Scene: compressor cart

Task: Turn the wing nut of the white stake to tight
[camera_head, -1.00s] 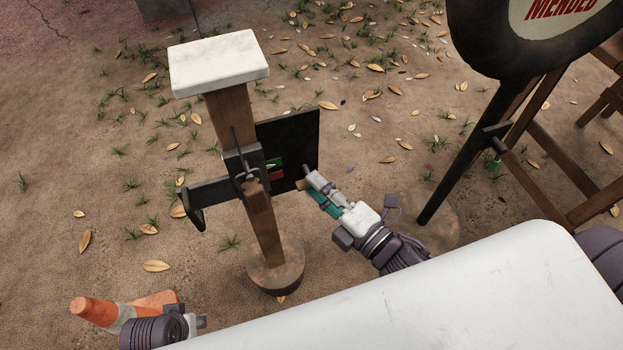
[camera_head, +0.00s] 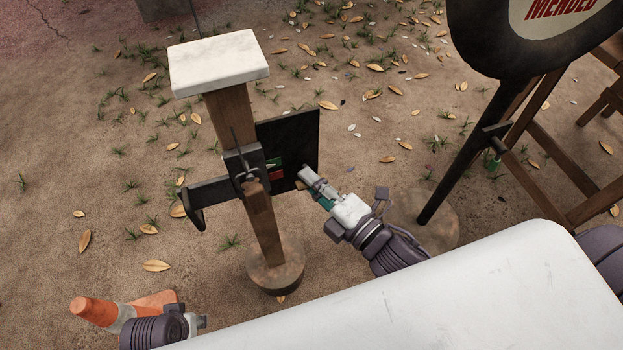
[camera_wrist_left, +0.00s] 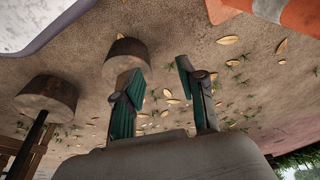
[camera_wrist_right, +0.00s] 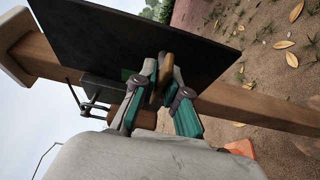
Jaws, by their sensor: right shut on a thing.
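The white stake is a wooden post with a white cap (camera_head: 219,62), upright in a round base (camera_head: 275,268). A black plate (camera_head: 300,135) is fixed to it, with a green mark (camera_head: 273,163) and a red mark (camera_head: 275,178) beside the post. My right gripper (camera_head: 302,180) is at the plate's right edge. In the right wrist view, its fingers (camera_wrist_right: 163,88) are shut on the brown wing nut (camera_wrist_right: 164,72) in front of the plate. The nut is partly hidden by the fingers. My left gripper (camera_wrist_left: 160,92) is open and empty, low at the left.
A black bracket (camera_head: 197,203) sticks out left of the post. An orange cone (camera_head: 93,311) lies near my left gripper. A dark post (camera_head: 448,165) and a wooden frame (camera_head: 555,185) with a round sign stand at the right. Leafy ground is open behind.

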